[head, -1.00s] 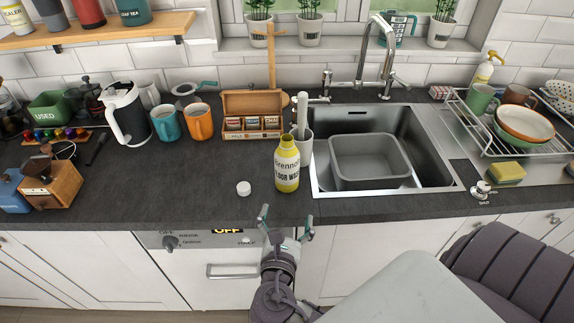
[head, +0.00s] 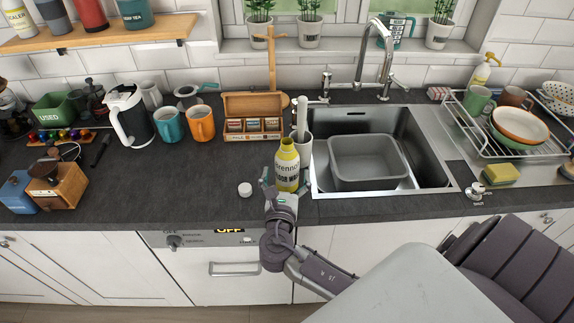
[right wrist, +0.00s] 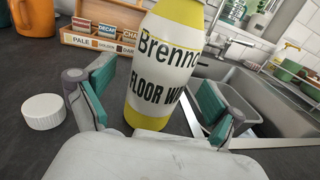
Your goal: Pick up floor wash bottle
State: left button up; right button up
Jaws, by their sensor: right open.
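The floor wash bottle (head: 287,162) is yellow with a white label and stands upright and uncapped on the dark worktop, left of the sink. It also fills the middle of the right wrist view (right wrist: 163,68). My right gripper (head: 283,180) is open at the near side of the bottle, low down. In the right wrist view its two teal-padded fingers (right wrist: 155,98) are spread, one to each side of the bottle, with gaps between. A white cap (head: 245,189) lies on the worktop left of the bottle, and it shows beside the left finger (right wrist: 43,111). My left gripper is not in view.
The sink (head: 318,180) with a grey basin (head: 368,161) is to the right. A wooden tea box (head: 253,115) and an orange mug (head: 201,122) are behind.

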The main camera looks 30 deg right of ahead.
jog(key=x, duration=0.2)
jog(key=shift+w+d, duration=0.2)
jog(key=shift+w, duration=0.05)
jog(key=c, duration=1.5)
